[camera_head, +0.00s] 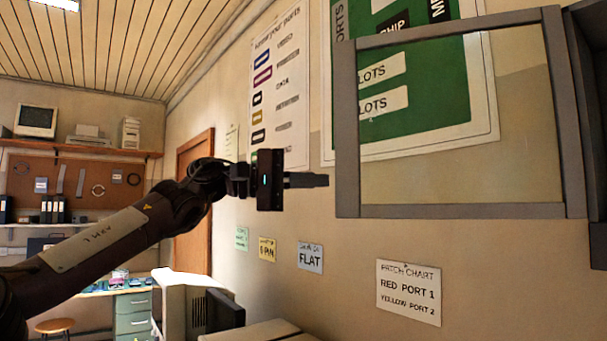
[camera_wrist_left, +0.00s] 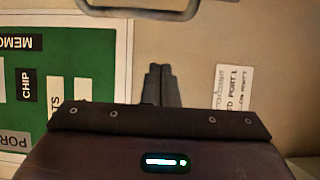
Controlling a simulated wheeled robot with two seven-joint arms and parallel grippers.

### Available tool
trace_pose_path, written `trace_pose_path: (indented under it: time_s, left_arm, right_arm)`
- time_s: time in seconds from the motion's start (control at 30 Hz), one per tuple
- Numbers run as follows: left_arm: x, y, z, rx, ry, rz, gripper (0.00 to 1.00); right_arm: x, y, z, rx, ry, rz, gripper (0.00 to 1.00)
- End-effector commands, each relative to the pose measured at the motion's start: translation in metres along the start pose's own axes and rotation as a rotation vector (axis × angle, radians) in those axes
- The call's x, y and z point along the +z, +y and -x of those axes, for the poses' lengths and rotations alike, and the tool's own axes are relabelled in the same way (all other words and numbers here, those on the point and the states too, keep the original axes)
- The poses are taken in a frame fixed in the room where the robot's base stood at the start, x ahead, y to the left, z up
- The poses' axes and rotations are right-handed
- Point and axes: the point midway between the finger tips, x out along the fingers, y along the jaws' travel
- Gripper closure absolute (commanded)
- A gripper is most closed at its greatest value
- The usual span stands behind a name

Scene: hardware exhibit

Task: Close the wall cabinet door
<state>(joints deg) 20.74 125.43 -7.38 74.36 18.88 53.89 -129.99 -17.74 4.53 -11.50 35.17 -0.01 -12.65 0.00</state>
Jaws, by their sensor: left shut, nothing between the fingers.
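The wall cabinet door (camera_head: 450,211) is a grey frame with a clear pane, standing open in the head view. Its right side is by the dark cabinet (camera_head: 592,120) at the right edge; its free side is on the left. My left gripper (camera_head: 326,180) is shut and empty, its fingers pointing right, with the tips close to the door's free left side in the picture. I cannot tell whether they touch. The shut fingers also show in the left wrist view (camera_wrist_left: 163,72), below a curved grey bar (camera_wrist_left: 140,12) that may be part of the door. My right gripper is not in view.
Posters hang on the wall, including a green one (camera_head: 420,90) seen through the pane. Small signs and a patch chart (camera_head: 408,292) are lower down. A computer monitor (camera_head: 200,305) stands below my left arm. The space under the door looks free.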

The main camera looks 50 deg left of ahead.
Motion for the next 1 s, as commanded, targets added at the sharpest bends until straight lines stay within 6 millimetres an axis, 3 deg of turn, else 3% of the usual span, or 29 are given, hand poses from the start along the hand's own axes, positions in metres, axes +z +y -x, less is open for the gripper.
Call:
trace_pose_path:
  time_s: [0.03, 0.13, 0.3, 0.53, 1.0]
  left_arm:
    - [0.0, 0.004, -0.011, -0.005, -0.002, 0.005, 1.0]
    - [-0.001, 0.003, -0.029, -0.004, -0.001, 0.006, 1.0]
    - [-0.001, 0.003, -0.056, -0.004, -0.001, 0.006, 1.0]
    - [0.02, 0.001, -0.046, 0.002, 0.0, 0.0, 1.0]
    - [0.037, -0.001, -0.04, 0.0, 0.001, 0.003, 1.0]
  right_arm:
    - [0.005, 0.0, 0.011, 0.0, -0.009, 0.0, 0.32]
    - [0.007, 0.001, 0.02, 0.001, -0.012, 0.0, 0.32]
    - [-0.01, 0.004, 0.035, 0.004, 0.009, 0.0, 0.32]
    - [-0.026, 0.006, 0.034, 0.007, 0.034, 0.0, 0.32]
    - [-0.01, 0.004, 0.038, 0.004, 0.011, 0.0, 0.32]
